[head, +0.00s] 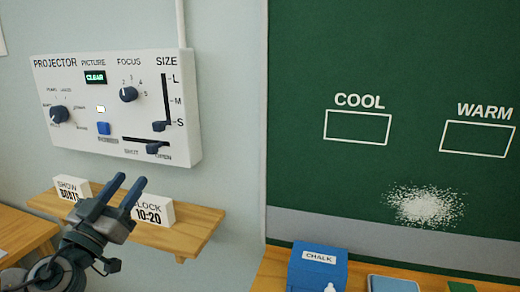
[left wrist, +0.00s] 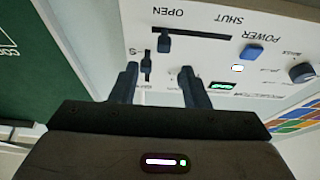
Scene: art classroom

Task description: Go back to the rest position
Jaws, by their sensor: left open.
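My left gripper (head: 131,180) is open and empty, in front of the wooden shelf and below the projector panel (head: 70,137) in the head view. In the left wrist view the two spread fingers (left wrist: 159,70) point at the panel (left wrist: 280,48), which appears upside down, with nothing between them. The panel's display (head: 95,77) reads CLEAR and a small light (head: 101,109) is lit. The size slider (head: 159,126) is at S. The lower slider (head: 153,148) is nearer OPEN than SHUT. My right gripper is in neither view.
The shelf (head: 200,222) holds a show sign (head: 72,188) and a clock block (head: 153,213), both partly behind my gripper. A green board (head: 390,70) with a chalk smudge (head: 424,205) is at right. Below it, a blue chalk box (head: 317,268) stands on a wooden surface.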

